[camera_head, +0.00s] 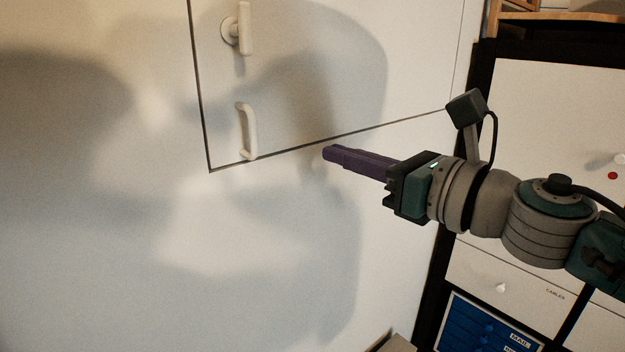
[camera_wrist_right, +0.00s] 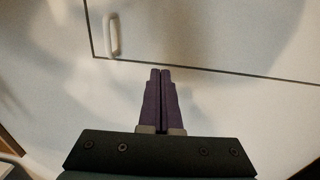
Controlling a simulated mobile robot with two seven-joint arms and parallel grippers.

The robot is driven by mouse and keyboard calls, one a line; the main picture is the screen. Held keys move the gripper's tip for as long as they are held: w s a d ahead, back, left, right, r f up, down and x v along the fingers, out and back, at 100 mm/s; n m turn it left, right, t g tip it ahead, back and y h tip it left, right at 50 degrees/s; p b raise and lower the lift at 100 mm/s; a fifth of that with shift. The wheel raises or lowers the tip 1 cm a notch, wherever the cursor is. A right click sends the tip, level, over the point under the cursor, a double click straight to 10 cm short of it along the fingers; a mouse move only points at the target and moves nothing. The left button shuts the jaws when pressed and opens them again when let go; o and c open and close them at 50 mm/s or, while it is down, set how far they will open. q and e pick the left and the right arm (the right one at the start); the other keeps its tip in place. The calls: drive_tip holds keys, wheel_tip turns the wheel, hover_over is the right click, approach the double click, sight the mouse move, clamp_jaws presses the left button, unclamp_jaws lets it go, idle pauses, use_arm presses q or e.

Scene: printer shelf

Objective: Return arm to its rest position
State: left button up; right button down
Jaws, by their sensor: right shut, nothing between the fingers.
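My right gripper (camera_head: 327,153) comes in from the right in the head view, with its purple fingers pointing left at the white wall. The fingers are together and hold nothing. They also show shut in the right wrist view (camera_wrist_right: 160,72). The gripper is to the right of and slightly below a white handle (camera_head: 247,132), apart from it. That handle also shows in the right wrist view (camera_wrist_right: 113,36), up and left of the fingertips. My left gripper is not in view.
A white door panel (camera_head: 300,90) carries the handle and a knob-like latch (camera_head: 243,30) above it. At the right stands a black-framed shelf (camera_head: 480,75) with white drawers (camera_head: 505,285) and a blue box (camera_head: 480,325) marked MAIL. The wall area at lower left is clear.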

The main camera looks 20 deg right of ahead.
drive_tip(key=s+d+f+m+g+h+b, duration=0.15)
drive_tip(key=s+d+m+h, duration=0.4)
drive_tip(key=m, duration=0.65)
drive_tip(key=s+d+f+m+h, duration=0.35)
drive_tip(key=s+m+h, duration=0.2)
drive_tip(key=m, duration=0.75)
drive_tip(key=s+a+f+m+g+y, duration=0.2)
drive_tip(key=s+a+f+m+g, duration=0.25)
drive_tip(key=s+m, duration=0.3)
drive_tip(key=s+a+f+m+g+y, duration=0.1)
drive_tip(key=s+a+f+m+g, duration=0.2)
drive_tip(key=s+f+m+g, duration=0.45)
use_arm(q)
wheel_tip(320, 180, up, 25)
drive_tip(key=p, duration=2.6)
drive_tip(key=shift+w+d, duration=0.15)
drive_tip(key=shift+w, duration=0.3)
use_arm(e)
drive_tip(key=s+a+r, duration=0.1)
drive_tip(key=r, duration=1.2)
drive_tip(key=s+r+n+y, duration=0.1)
drive_tip(key=s+r, duration=0.1)
drive_tip(key=r, duration=1.2)
drive_tip(key=shift+s+a+r+t, duration=0.2)
drive_tip(key=shift+s+a+t, duration=0.15)
drive_tip(key=shift+t, duration=0.1)
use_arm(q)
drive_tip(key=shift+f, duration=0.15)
